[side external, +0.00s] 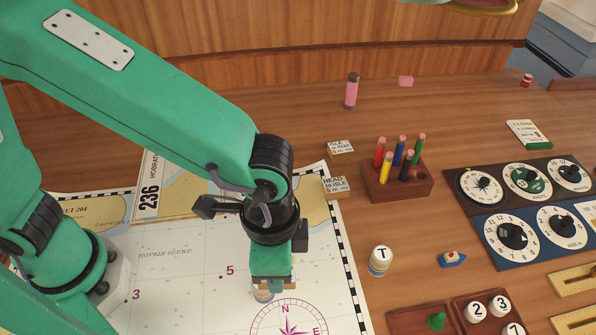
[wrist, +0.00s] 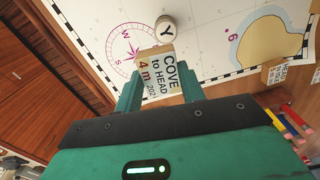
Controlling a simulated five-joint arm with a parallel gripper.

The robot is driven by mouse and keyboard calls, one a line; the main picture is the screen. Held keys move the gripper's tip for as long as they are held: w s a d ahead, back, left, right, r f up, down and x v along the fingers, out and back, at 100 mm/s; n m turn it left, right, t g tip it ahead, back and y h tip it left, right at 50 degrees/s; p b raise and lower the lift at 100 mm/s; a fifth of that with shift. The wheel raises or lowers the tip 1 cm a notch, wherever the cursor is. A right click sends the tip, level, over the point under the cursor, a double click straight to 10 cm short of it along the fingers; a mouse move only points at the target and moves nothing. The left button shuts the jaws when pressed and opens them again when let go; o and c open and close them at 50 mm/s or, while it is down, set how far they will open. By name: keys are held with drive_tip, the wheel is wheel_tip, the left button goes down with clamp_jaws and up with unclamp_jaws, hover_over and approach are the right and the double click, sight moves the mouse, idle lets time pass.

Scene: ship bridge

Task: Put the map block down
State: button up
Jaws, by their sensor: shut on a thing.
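A pale block lettered "COVE to HEAD" (wrist: 160,72) sits between the green fingers of my gripper (wrist: 160,92) in the wrist view. The gripper is shut on it. In the side view my gripper (side external: 271,283) points down over the white chart (side external: 180,265), just above the compass rose, and mostly hides the block. I cannot tell whether the block touches the chart. A round piece marked "Y" (wrist: 166,29) stands on the chart just beyond the block in the wrist view. Two similar lettered blocks, "HEAD" (side external: 337,188) and "ISLE" (side external: 341,149), lie by the chart's far right corner.
A round "T" piece (side external: 380,260) and a small blue boat (side external: 452,259) are nearby. Dial panels (side external: 470,215) and a tray of numbered discs (side external: 460,312) fill the right side.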

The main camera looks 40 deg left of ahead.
drive_tip(key=w+a+n, duration=1)
drive_tip(key=a, duration=0.5)
drive_tip(key=w+a+r+n, duration=0.1)
drive_tip(key=w+a+n, duration=0.1)
drive_tip(key=a+n, duration=0.7)
drive_tip(key=shift+a+r, duration=0.15)
drive_tip(key=shift+a, duration=3.1)
drive_tip(key=shift+w, duration=0.1)
drive_tip(key=w+a+f, duration=0.1)
drive_tip(key=a+f, duration=0.1)
drive_tip(key=a, duration=0.1)
drive_tip(key=w+a+f, duration=0.1)
drive_tip(key=a+f, duration=0.1)
drive_tip(key=a, duration=0.2)
drive_tip(key=w+a+f, duration=0.1)
drive_tip(key=a+f, duration=0.2)
drive_tip(key=a, duration=0.1)
drive_tip(key=shift+a, duration=0.15)
drive_tip(key=shift+f, duration=0.15)
drive_tip(key=shift+f, duration=1.9)
